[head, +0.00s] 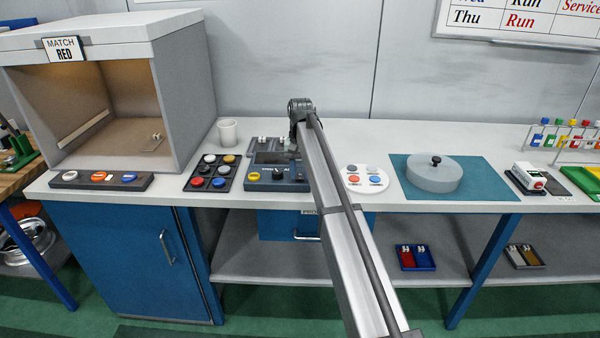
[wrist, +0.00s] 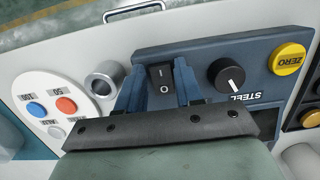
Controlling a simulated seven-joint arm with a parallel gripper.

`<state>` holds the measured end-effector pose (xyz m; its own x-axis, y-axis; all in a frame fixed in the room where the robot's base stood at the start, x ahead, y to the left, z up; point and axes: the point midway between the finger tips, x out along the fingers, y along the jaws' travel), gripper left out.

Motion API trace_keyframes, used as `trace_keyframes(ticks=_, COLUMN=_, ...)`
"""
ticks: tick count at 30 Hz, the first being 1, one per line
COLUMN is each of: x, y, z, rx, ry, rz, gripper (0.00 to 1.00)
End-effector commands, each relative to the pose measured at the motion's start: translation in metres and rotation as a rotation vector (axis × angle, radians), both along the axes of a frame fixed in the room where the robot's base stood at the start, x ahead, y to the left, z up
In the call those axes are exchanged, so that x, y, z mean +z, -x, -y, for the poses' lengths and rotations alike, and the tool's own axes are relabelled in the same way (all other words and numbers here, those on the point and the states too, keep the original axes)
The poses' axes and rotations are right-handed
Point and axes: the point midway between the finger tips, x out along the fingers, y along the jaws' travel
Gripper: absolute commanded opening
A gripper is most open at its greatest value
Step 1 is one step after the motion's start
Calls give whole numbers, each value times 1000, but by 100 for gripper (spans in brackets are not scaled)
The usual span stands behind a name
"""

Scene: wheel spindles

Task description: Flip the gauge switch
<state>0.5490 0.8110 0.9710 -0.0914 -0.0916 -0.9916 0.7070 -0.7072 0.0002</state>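The gauge panel is a blue box (head: 262,186) on the bench, partly hidden behind my arm in the head view. In the wrist view the panel (wrist: 205,52) carries a black rocker switch (wrist: 160,76) marked I and O. A black knob (wrist: 226,75) with a STEEL label and a yellow ZERO button (wrist: 289,59) are on the same panel. My gripper (wrist: 160,88) has its two blue fingers apart, one on each side of the switch in the picture. Nothing shows held between them. I cannot tell whether they touch the switch or panel.
A silver ring-shaped part (wrist: 104,76) and a white round button plate (wrist: 55,103) lie left of the panel in the wrist view. In the head view a dark button pad (head: 212,172), a white cup (head: 228,131) and a lidded round dish (head: 433,177) are nearby.

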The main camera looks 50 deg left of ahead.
Motion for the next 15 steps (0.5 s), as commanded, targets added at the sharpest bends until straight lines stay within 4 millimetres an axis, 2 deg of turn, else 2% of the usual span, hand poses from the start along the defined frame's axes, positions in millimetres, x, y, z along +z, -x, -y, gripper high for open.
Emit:
trace_keyframes(ticks=1, x=0, y=0, z=0, rx=0, ry=0, rz=0, gripper=41)
trace_keyframes(ticks=5, x=0, y=0, z=0, rx=0, ry=0, rz=0, gripper=53)
trace_keyframes(ticks=15, x=5, y=-1, z=-1, rx=0, ry=-1, rz=1, gripper=53)
